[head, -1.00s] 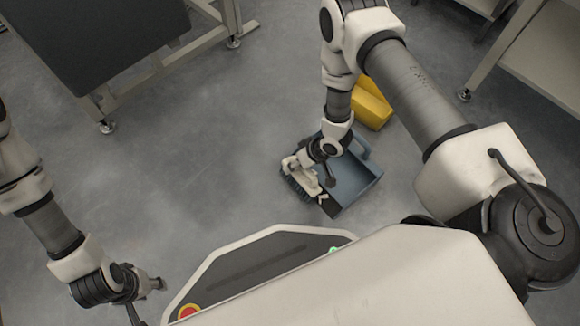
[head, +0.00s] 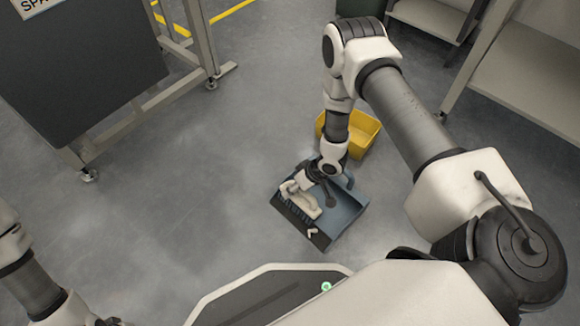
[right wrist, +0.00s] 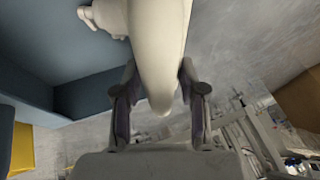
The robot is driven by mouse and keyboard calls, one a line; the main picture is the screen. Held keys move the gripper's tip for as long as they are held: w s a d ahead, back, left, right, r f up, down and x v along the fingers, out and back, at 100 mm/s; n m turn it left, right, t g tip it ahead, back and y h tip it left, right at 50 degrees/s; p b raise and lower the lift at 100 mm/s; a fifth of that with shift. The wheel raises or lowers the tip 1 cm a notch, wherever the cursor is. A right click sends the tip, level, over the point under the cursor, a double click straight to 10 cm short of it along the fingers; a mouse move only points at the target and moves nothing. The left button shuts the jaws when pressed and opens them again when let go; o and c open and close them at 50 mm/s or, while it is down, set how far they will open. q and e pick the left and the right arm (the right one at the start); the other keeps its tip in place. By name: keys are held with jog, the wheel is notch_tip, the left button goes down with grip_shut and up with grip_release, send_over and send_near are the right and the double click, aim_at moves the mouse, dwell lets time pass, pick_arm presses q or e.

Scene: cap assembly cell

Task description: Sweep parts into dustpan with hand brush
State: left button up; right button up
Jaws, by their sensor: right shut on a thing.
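My right gripper (head: 309,186) is shut on the cream handle of the hand brush (head: 303,202). The dark bristles face down at the left front of the blue-grey dustpan (head: 350,207), overlapping it; I cannot tell whether they touch it. A small whitish part (head: 312,232) shows at the pan's front edge. In the right wrist view the brush handle (right wrist: 158,50) runs between both fingers, with the dustpan (right wrist: 50,45) to its left. A pale part (right wrist: 103,17) shows over the pan there. My left gripper is outside the head view; only its arm shows.
A yellow bin (head: 363,138) stands on the floor behind the dustpan, partly hidden by my right arm. A dark-panelled stand (head: 85,75) is at the upper left, a shelf bench (head: 530,85) at the right. The floor left of the dustpan is clear.

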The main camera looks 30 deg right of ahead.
jog(key=shift+w+d+f+b, duration=0.1)
jog(key=shift+w+d+b, duration=0.15)
jog(key=shift+d, duration=0.5)
jog(key=shift+w+d+b, duration=0.1)
jog(key=shift+w+d, duration=0.1)
jog(key=shift+d, duration=0.5)
jog(key=a+r+p, duration=0.2)
jog(key=shift+s+a+p, duration=0.35)
jog(key=shift+s, duration=0.05)
jog(key=shift+s+a+r, duration=0.1)
jog(key=shift+a+r, duration=0.05)
jog(key=shift+a, duration=0.2)
